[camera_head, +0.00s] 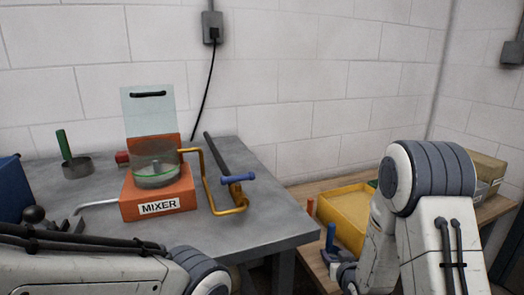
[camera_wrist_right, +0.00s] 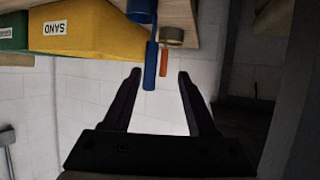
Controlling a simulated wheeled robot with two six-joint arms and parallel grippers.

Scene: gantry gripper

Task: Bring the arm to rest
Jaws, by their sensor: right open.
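My right gripper (camera_wrist_right: 159,76) shows in the right wrist view with its two dark fingers spread apart and nothing between them. A blue handle (camera_wrist_right: 150,65) and a shorter orange handle (camera_wrist_right: 164,62) show just beyond the fingertips, apart from the fingers as far as I can tell. In the head view my right arm (camera_head: 435,215) comes in at the lower right, over the wooden bench. Its gripper end is low and mostly hidden there. My left arm (camera_head: 90,262) lies across the lower left of the head view, and its gripper is out of the frame.
The grey table (camera_head: 270,215) holds an orange mixer (camera_head: 158,203), a yellow crank frame (camera_head: 212,195) and a green-handled pan (camera_head: 76,167). A yellow bin (camera_head: 347,208) stands on the wooden bench (camera_head: 295,192), close to my right arm. The right wrist view is upside down.

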